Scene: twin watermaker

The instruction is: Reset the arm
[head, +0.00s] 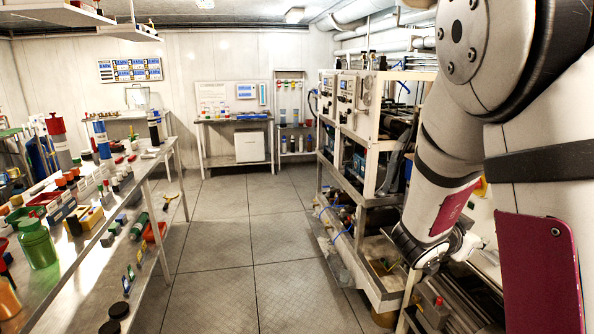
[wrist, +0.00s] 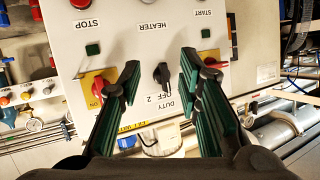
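My gripper (wrist: 160,72) is open in the wrist view, with green-padded fingers spread apart and nothing held between them. It faces a pale control panel (wrist: 150,55) that appears upside down. A black rotary knob (wrist: 162,75) labelled DUTY shows between the fingertips; I cannot tell how far off it is, and no contact is visible. In the head view my arm (head: 447,160) reaches down at the right beside the equipment rack, and its fingers cannot be made out there.
A red-and-yellow switch (wrist: 97,88) sits near the left finger and pipes (wrist: 285,108) run at the right. In the head view, the equipment rack (head: 373,215) stands left of my arm, a cluttered bench (head: 160,160) at far left. The tiled floor (head: 235,235) between is clear.

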